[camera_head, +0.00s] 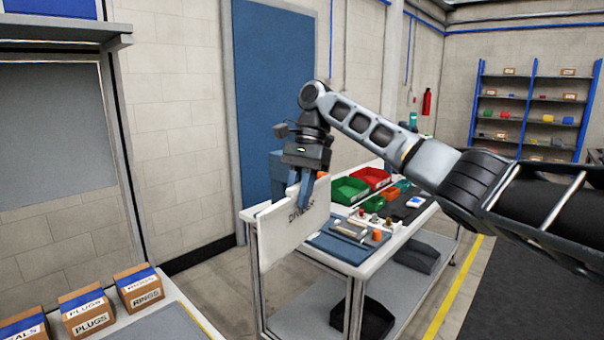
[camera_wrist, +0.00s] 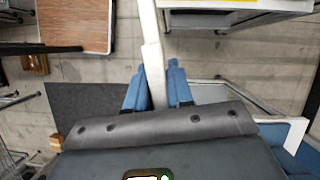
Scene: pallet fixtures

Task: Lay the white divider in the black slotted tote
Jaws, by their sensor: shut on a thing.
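The white divider (camera_head: 290,230) is an upright flat panel with dark lettering, seen in the head view in front of the workbench's left end. My gripper (camera_head: 305,180) is shut on its upper edge and holds it up. In the wrist view the divider (camera_wrist: 152,60) shows edge-on as a white strip between the blue fingers of my gripper (camera_wrist: 152,88). I cannot make out the black slotted tote for certain; a black bin (camera_head: 376,320) sits low under the workbench, and its inside is mostly hidden.
The workbench (camera_head: 400,232) holds green and red bins (camera_head: 372,177), a blue mat (camera_head: 335,247) with small parts, and other items. Labelled cardboard boxes (camera_head: 88,312) stand on a surface at lower left. A blue shelf rack (camera_head: 535,105) is at the back right.

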